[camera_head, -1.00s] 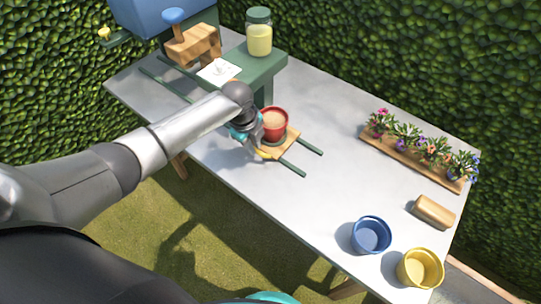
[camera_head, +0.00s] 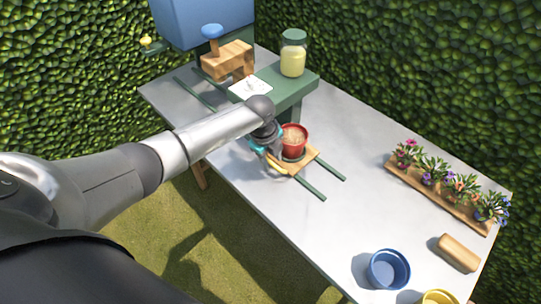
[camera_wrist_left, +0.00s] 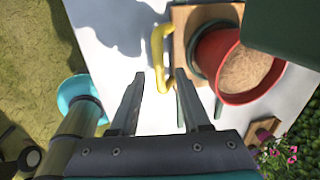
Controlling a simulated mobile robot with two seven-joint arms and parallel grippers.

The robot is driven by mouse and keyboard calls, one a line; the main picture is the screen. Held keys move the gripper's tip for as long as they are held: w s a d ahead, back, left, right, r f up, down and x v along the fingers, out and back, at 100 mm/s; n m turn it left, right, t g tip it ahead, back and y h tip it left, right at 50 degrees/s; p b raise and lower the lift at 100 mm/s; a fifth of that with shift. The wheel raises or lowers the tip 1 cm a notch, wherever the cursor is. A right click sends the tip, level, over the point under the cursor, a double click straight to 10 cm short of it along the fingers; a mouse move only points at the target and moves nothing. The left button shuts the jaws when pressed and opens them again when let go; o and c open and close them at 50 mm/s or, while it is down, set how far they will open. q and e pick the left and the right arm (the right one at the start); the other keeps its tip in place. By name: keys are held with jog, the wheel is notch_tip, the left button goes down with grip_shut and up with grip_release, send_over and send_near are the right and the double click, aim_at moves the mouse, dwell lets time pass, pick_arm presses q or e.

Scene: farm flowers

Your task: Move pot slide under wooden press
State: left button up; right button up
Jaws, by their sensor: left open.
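The pot slide is a small wooden board (camera_head: 313,160) on two green rails on the grey table. It carries a red pot (camera_head: 294,141) filled with brown soil, which also shows in the wrist view (camera_wrist_left: 245,70). A yellow handle (camera_wrist_left: 159,55) is on the slide's near side. My left gripper (camera_head: 271,153) is beside the slide at this handle. In the wrist view my left gripper (camera_wrist_left: 160,78) is open, and the lower end of the handle reaches the gap between its fingertips. The wooden press (camera_head: 228,61) with a blue knob stands at the back left. My right gripper is not in view.
A green stand (camera_head: 288,94) with a glass jar (camera_head: 293,55) and white card lies between press and slide. More green rails run near the press. A flower planter (camera_head: 437,188), wooden block (camera_head: 458,252), blue pot (camera_head: 388,269) and yellow pot (camera_head: 438,297) are right.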

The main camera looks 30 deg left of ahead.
pick_arm(q)
notch_tip(320, 180, up, 15)
jog(key=s+a+p, duration=0.1)
jog(key=s+p, duration=0.1)
jog(key=shift+s+p, duration=0.35)
